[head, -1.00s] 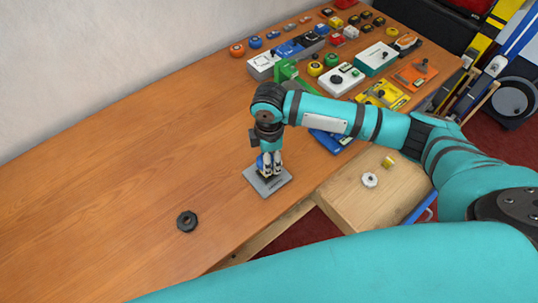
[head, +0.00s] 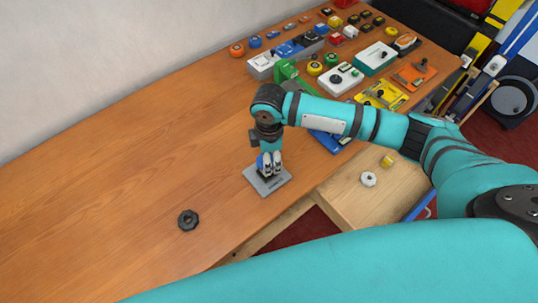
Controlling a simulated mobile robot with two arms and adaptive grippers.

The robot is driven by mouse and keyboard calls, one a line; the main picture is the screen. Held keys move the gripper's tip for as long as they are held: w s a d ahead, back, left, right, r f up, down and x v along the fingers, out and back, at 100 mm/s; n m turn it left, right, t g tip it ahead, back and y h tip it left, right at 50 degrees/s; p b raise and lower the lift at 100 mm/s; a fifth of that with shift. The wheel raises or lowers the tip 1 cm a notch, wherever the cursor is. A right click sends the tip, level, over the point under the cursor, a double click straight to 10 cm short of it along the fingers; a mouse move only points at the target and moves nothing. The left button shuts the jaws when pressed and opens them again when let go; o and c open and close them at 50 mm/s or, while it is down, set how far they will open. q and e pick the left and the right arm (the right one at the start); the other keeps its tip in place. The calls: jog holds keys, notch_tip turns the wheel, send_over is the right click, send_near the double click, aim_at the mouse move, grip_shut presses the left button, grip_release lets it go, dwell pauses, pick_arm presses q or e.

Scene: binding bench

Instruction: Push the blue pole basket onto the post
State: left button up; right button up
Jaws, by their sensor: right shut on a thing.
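My right gripper (head: 269,166) points straight down and is shut on the blue pole basket (head: 260,162). Only a small blue patch of the basket shows between and beside the fingers. It is directly above the middle of a grey square base plate (head: 272,187) on the bench. The post is hidden behind the fingers and the basket, so I cannot tell how far the basket sits on it. My left gripper does not show.
A black knob-like ring (head: 188,220) lies on the bench at the front left. A wooden block (head: 345,200) at the right carries a white round piece (head: 368,179) and a small yellow piece (head: 387,161). Several coloured tools crowd the back right. The bench's left is clear.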

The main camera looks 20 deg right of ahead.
jog(key=shift+f, duration=1.5)
jog(key=shift+f+b, duration=0.5)
jog(key=shift+f, duration=0.25)
dwell(0.8)
jog(key=o, duration=1.1)
jog(key=shift+c, duration=0.2)
jog(key=shift+o, duration=0.3)
jog(key=shift+o, duration=1.4)
